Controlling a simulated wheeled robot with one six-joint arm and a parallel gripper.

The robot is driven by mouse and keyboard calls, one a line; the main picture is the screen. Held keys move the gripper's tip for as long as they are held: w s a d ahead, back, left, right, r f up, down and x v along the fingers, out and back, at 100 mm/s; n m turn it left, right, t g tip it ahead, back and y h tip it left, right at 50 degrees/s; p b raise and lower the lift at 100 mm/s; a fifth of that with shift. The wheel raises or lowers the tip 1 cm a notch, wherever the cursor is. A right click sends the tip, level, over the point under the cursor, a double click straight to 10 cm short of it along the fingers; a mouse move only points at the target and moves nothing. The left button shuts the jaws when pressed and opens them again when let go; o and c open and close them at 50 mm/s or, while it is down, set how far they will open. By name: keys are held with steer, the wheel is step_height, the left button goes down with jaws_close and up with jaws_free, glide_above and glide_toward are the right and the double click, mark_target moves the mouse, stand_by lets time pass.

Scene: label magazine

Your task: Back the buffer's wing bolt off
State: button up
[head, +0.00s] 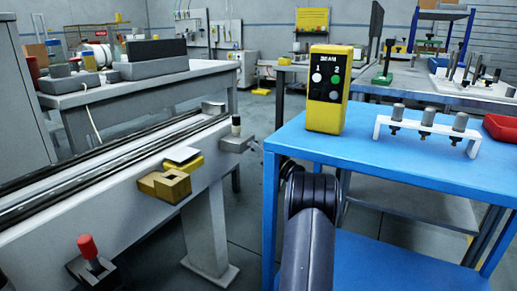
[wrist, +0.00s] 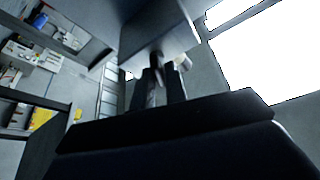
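In the wrist view, looking upward, a grey block (wrist: 160,30) fills the top middle, with a dark bolt-like stem (wrist: 157,62) hanging from its underside. The two dark fingers of my gripper (wrist: 163,75) stand upright just below the block, one on each side of the stem's line. The wings of the bolt are not clear, and I cannot tell whether the fingers touch it. In the head view, a small grey block with a dark-capped post (head: 237,142), perhaps the buffer, sits at the rail's far end. My gripper is hidden there.
The rail (head: 110,172) carries a brown-yellow bracket (head: 165,185) and a red-knobbed post (head: 88,248). The blue table (head: 400,165) at right holds a yellow control box (head: 328,95) and a white rack (head: 425,130). A narrow floor gap separates rail and table.

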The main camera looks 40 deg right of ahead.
jaws_close()
steer(key=n+y, duration=0.2)
steer(key=n, duration=0.2)
steer(key=n+g+y+p, duration=0.1)
steer(key=n+y, duration=0.1)
steer(key=n, duration=0.2)
steer(key=shift+d, duration=0.1)
steer(key=o, duration=0.5)
jaws_free()
steer(key=shift+o, duration=0.2)
steer(key=shift+p, duration=0.3)
